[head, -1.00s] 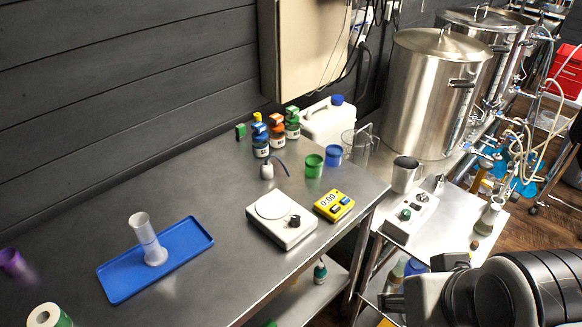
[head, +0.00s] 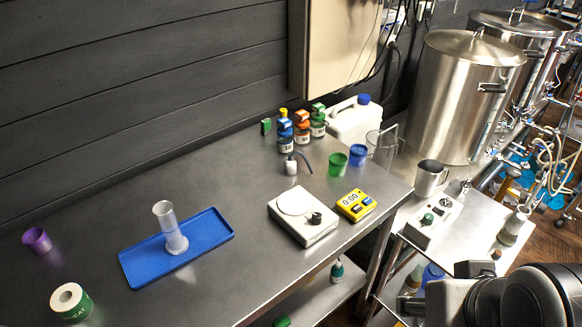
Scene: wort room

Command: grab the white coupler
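I cannot make out a thing that is surely the white coupler in the head view. A small white piece with a bent dark tube (head: 291,168) stands on the steel table behind the scale; it is too small to tell what it is. My arm shows at the lower right, dark and grey, in front of the side bench. My gripper (head: 435,290) seems to be at its left end, far from the small white piece, but its fingers are not clear.
The steel table (head: 190,275) holds a blue tray (head: 140,268) with a clear cylinder (head: 170,230), a white scale (head: 305,228), a yellow timer (head: 355,205), a purple cup (head: 37,240), a tape roll (head: 72,302) and several bottles. Steel kettles (head: 460,100) stand at the right.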

